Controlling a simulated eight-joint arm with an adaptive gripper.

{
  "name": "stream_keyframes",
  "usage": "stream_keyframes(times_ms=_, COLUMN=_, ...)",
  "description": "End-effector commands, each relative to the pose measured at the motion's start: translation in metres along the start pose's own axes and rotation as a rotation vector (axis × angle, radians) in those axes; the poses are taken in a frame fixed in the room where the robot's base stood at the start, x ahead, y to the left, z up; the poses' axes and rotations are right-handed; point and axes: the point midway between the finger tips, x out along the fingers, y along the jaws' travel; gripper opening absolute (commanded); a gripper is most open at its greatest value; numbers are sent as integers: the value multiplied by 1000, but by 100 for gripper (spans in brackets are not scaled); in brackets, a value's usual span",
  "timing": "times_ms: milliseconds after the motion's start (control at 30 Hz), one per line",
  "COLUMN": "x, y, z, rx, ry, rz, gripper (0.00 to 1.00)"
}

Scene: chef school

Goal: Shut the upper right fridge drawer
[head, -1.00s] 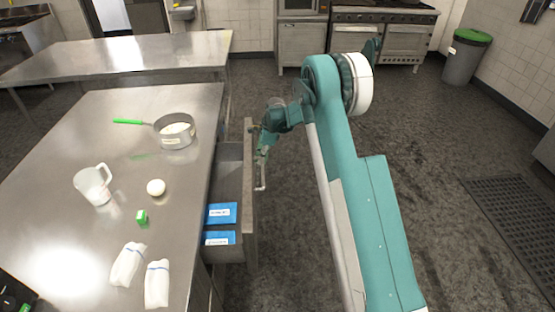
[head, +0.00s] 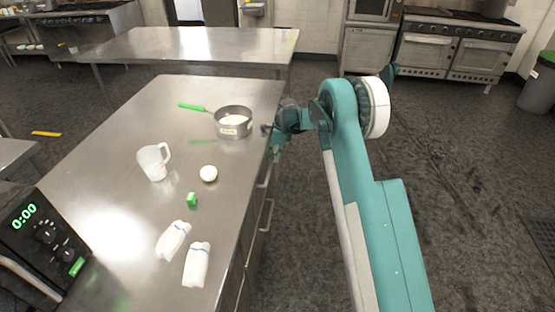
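The fridge drawer (head: 254,215) is in the side of the steel counter, on its right. Its front now lies about flush with the counter side, seen at a steep angle, and its inside is hidden. I cannot tell whether a thin gap is left. Metal handles (head: 268,216) stick out from the counter side. My gripper (head: 274,152) is at the counter's right edge, by the far part of the drawer fronts. It looks close to or touching them. Its fingers are small and dark, so I cannot tell whether they are open.
A microwave (head: 35,240) stands at left. The floor (head: 470,200) at right is clear.

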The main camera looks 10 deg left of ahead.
Motion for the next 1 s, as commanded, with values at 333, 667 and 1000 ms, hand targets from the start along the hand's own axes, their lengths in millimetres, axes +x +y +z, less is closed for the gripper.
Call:
stream_keyframes(times_ms=333, x=1, y=1, z=11, rx=-6, ry=-10, rz=-1, gripper=0)
stream_keyframes(times_ms=667, x=-1, y=1, z=1, rx=-6, ry=-10, rz=-1, gripper=0)
stream_keyframes(times_ms=1000, x=-23, y=0, z=-37, rx=-1, ry=-4, rz=-1, gripper=0)
